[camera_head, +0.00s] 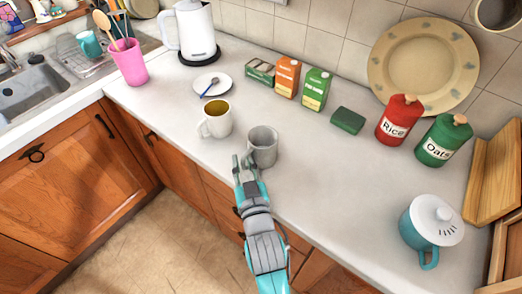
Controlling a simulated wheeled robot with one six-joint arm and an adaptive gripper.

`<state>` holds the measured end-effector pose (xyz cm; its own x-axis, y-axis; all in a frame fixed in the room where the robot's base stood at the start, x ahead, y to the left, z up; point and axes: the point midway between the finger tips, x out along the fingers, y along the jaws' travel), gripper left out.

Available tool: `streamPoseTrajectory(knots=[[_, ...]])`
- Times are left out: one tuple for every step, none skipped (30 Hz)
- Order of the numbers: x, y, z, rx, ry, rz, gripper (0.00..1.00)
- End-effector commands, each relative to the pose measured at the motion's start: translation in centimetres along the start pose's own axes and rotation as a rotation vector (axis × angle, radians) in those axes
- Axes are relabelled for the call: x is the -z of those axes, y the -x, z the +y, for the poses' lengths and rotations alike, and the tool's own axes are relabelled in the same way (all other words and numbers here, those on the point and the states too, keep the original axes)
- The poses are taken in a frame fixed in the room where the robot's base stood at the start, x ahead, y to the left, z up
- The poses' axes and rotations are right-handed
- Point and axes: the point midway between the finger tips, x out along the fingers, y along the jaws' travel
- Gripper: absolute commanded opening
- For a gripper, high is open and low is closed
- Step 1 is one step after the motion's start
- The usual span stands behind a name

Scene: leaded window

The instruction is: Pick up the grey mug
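The grey mug (264,145) stands upright on the white counter, near its front edge. My gripper (243,159) is at the mug's lower left side, with its two fingers pointing toward the back of the counter. The fingers look apart, and the right one overlaps the mug's left edge in the picture. I cannot tell whether they touch it. The mug's handle is not clearly visible.
A white mug (217,120) with a yellowish inside stands close to the left of my gripper. Behind are a saucer (212,84), cartons (287,77) and a green block (348,120). Red (398,120) and green (443,140) canisters and a teal lidded pot (430,228) stand right.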

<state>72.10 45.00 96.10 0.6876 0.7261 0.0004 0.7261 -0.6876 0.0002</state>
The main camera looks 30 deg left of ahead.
Motion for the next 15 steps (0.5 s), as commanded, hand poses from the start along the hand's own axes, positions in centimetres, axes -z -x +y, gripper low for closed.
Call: streamPoseTrajectory(knots=[[-0.02, -0.08, 0.01, 0.000, 0.000, 0.000, 0.23], [-0.02, -0.08, 0.00, 0.000, 0.000, 0.000, 0.23], [-0.03, -0.07, 0.00, 0.000, 0.000, 0.000, 0.23], [-0.03, -0.06, 0.00, 0.000, 0.000, -0.001, 0.23], [-0.03, -0.06, 0.00, 0.000, 0.000, 0.000, 0.23], [-0.03, -0.05, 0.00, 0.000, 0.000, 0.000, 0.23], [-0.03, -0.05, 0.00, 0.000, 0.000, 0.000, 0.16], [-0.03, -0.04, 0.00, 0.000, 0.000, 0.000, 0.08], [-0.03, -0.04, 0.00, 0.000, 0.000, 0.000, 0.00], [-0.03, -0.04, 0.00, 0.000, 0.000, 0.000, 0.00], [-0.03, -0.04, 0.00, 0.000, 0.000, 0.000, 0.00], [-0.03, -0.03, 0.00, 0.000, 0.000, 0.000, 0.00], [-0.04, -0.03, 0.00, 0.000, 0.000, -0.001, 0.00], [-0.03, -0.03, 0.00, 0.000, 0.000, 0.000, 0.00], [-0.03, -0.03, 0.00, 0.000, 0.000, 0.000, 0.00]])
